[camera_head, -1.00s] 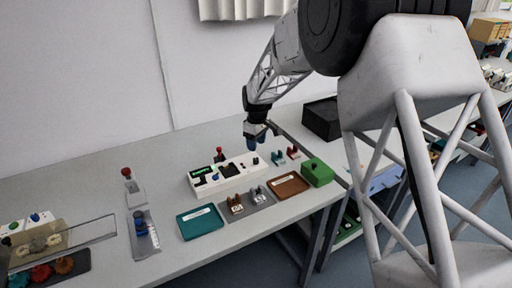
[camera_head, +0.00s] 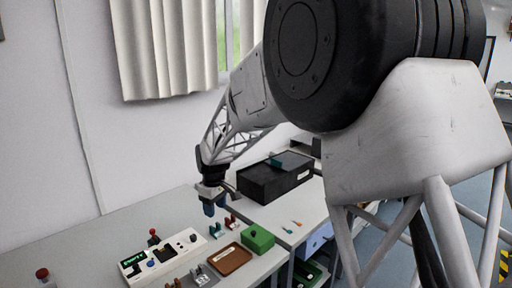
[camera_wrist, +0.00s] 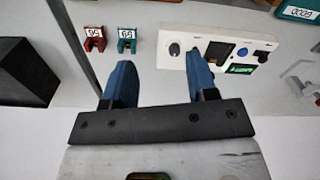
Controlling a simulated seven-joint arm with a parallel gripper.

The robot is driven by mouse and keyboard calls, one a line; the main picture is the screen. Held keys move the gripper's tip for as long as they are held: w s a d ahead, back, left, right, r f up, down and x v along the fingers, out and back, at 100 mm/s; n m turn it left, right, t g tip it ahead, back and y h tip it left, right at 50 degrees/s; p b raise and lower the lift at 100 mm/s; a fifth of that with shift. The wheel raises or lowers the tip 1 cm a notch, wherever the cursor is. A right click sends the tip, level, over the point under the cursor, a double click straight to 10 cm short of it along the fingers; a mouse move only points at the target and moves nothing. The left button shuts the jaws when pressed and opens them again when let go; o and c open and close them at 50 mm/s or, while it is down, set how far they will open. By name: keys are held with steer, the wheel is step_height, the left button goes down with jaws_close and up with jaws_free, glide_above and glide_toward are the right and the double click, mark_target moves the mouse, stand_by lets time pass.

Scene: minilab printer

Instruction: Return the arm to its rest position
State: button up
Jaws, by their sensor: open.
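My gripper (camera_head: 209,208) hangs above the bench on my arm, near the back edge, with its blue fingers pointing down. In the wrist view the two blue fingers of my gripper (camera_wrist: 160,80) are spread apart with nothing between them. A white control panel (camera_head: 163,255) with a green display, knobs and a blue button lies on the bench below and to the left of my gripper. It also shows in the wrist view (camera_wrist: 172,68), beyond the fingers.
A red holder (camera_wrist: 94,39) and a teal holder (camera_wrist: 127,39) stand near the panel. A green block (camera_head: 258,238) and a brown tray (camera_head: 230,259) sit towards the front. A black box (camera_head: 272,182) stands to the right of my gripper. The air around the fingers is clear.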

steer(key=s+d+r+m, duration=0.2)
steer(key=s+d+r, duration=0.2)
steer(key=s+d, duration=0.25)
steer(key=s+d+r+m+t, duration=0.1)
steer(key=s+d+r+m, duration=0.15)
steer(key=s+d, duration=0.35)
steer(key=s+d+r+m, duration=0.1)
steer(key=s+d+r, duration=0.4)
steer(key=d, duration=0.3)
steer(key=s+d+f+m, duration=0.1)
steer(key=s+d+m, duration=0.2)
steer(key=s, duration=0.9)
steer(key=s+d+f+m+t, duration=0.1)
steer(key=s+d+m, duration=0.3)
steer(key=s+d, duration=0.5)
steer(key=s, duration=0.4)
steer(key=shift+f, duration=0.15)
